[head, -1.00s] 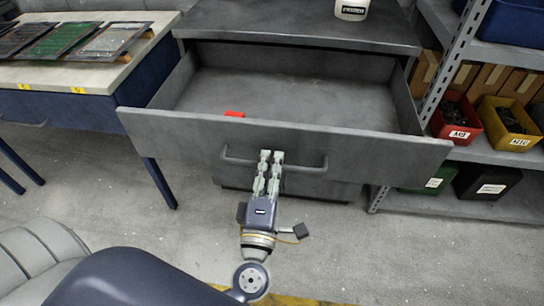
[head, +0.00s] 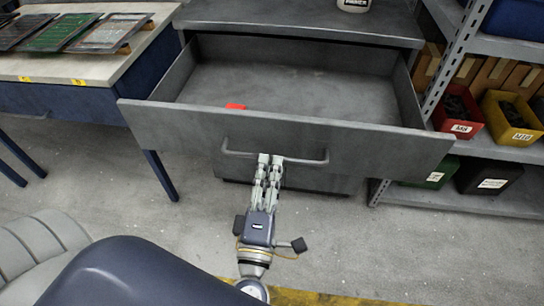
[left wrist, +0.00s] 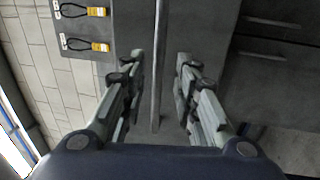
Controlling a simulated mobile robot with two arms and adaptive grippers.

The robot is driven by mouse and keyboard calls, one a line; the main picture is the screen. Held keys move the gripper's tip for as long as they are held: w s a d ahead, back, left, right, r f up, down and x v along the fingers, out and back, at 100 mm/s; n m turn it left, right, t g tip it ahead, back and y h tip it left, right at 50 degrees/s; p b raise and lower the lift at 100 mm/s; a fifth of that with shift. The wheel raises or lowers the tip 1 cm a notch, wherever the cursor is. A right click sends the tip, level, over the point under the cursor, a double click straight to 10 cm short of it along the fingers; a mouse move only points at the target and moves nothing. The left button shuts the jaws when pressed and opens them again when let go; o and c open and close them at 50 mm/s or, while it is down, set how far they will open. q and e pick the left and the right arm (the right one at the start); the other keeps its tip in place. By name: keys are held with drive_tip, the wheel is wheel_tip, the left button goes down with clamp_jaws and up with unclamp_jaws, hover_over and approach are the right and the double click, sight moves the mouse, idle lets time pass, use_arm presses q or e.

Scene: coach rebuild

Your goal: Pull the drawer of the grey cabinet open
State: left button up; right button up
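The grey cabinet (head: 300,20) stands ahead with its wide top drawer (head: 390,148) pulled far out; its inside shows. A bar handle (head: 312,162) runs across the drawer front. My left gripper (head: 271,158) is at the middle of this handle, reaching from below in the head view. In the left wrist view the handle bar (left wrist: 157,70) runs between the two fingers of my left gripper (left wrist: 158,62), with a gap on both sides. The fingers are apart and not closed on it. My right gripper is not in view.
A small red object (head: 235,106) lies in the drawer near its front. A white container (head: 353,5) stands on the cabinet. A workbench (head: 100,70) is at left, a shelf with bins (head: 510,120) at right. The floor in front is clear.

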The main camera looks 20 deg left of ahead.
use_arm(q)
drive_tip(key=v, duration=0.8)
